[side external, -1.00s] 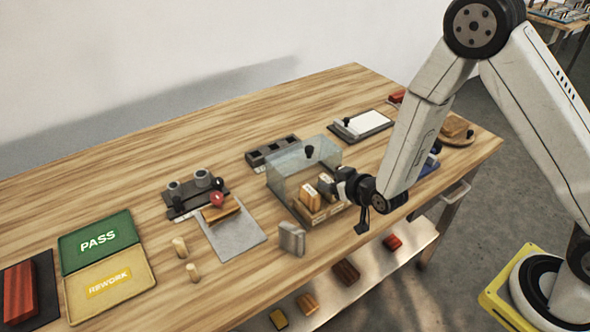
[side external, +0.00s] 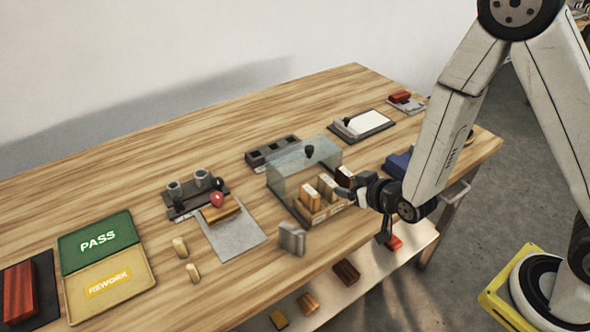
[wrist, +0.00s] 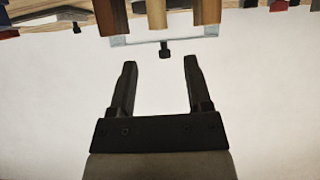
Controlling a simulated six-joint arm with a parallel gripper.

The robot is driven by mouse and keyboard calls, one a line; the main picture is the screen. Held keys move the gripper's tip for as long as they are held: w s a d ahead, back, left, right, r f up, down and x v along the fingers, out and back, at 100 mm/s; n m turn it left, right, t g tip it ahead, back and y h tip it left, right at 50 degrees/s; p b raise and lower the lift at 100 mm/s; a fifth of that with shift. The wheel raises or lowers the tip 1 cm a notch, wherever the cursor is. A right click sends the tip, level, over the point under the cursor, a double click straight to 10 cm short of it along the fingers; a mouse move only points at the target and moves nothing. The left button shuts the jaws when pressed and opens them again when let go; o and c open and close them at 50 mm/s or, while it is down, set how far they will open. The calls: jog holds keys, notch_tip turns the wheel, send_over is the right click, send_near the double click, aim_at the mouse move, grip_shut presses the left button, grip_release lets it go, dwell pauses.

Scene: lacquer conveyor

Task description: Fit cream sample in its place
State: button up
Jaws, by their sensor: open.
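The cream sample (side external: 327,187) stands upright in the middle of a row in a rack (side external: 318,217) under a clear cover (side external: 300,167). An orange-tan block (side external: 308,196) stands on its left and a dark brown block (side external: 345,175) on its right. In the wrist view, the cream sample (wrist: 157,14) shows at the top edge between the other two, partly cut off. My gripper (side external: 345,192) is just outside the front right of the rack. In the wrist view, its fingers (wrist: 160,78) are apart with nothing between them.
A small grey block (side external: 291,238) stands left of the rack near the table's front edge. A grey mat (side external: 232,240) with a wooden piece lies farther left. A blue item (side external: 397,163) is behind my wrist. Several blocks lie on the lower shelf (side external: 325,290).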

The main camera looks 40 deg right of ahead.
dwell(0.4)
jog(key=s+d+r+g, duration=0.5)
jog(key=s+g, duration=0.4)
jog(key=s, duration=0.3)
jog(key=shift+d+r+g, duration=0.2)
jog(key=shift+r+g, duration=0.1)
jog(key=shift+r, duration=0.55)
jog(key=shift+w, duration=0.1)
